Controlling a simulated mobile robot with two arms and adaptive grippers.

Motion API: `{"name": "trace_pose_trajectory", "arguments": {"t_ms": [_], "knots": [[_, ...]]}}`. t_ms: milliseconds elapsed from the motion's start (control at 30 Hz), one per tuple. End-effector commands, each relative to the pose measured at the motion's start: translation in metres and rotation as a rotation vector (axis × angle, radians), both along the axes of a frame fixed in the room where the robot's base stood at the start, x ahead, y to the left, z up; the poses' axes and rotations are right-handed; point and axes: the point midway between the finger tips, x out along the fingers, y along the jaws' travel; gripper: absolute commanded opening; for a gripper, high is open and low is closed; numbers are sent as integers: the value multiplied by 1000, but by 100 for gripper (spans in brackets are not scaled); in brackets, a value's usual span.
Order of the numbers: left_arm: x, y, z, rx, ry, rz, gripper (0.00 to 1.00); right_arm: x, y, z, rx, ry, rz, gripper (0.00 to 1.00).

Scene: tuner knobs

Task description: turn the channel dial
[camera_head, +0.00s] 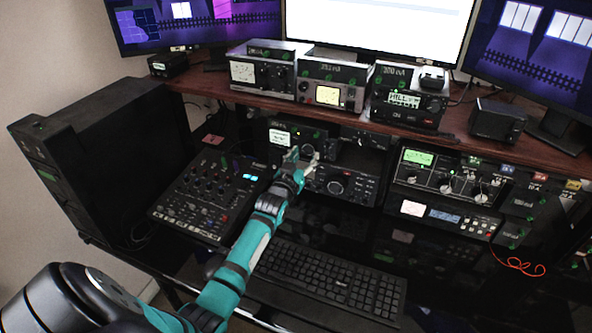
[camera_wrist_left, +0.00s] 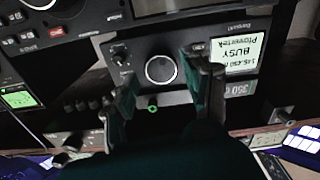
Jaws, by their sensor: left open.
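A black radio with a lit white display (camera_head: 279,137) sits on the shelf under the desk hutch. In the left wrist view its display (camera_wrist_left: 238,55) appears upside down and reads "BUSY". Its large round dial (camera_wrist_left: 160,69) is plain in that view, and I take it to be the channel dial. My left gripper (camera_head: 302,160) reaches up to the radio's front. In the wrist view the open gripper (camera_wrist_left: 160,82) has one finger on each side of the dial's line, with nothing held. Contact cannot be told. My right gripper is not in view.
Another radio with a round knob (camera_head: 336,187) is just below the gripper. A mixer (camera_head: 212,195) lies to the left and a keyboard (camera_head: 330,278) in front. Instruments with small knobs, such as the green-lit meter unit (camera_head: 440,178), stand at the right. More boxes line the upper shelf (camera_head: 465,140).

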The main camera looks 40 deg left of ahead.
Motion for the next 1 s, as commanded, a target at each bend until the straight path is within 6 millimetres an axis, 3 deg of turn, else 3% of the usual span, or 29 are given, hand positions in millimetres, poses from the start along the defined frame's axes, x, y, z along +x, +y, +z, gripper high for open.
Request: {"name": "trace_pose_trajectory", "arguments": {"t_ms": [200, 400, 600, 1000], "knots": [[-48, -12, -2, -1, 3, 0, 49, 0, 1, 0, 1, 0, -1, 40], [-79, -19, 0, 0, 0, 0, 49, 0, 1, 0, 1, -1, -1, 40], [-89, -22, 0, 0, -1, 0, 49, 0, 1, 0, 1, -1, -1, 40], [-89, -22, 0, 0, -1, 0, 49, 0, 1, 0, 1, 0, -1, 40]]}}
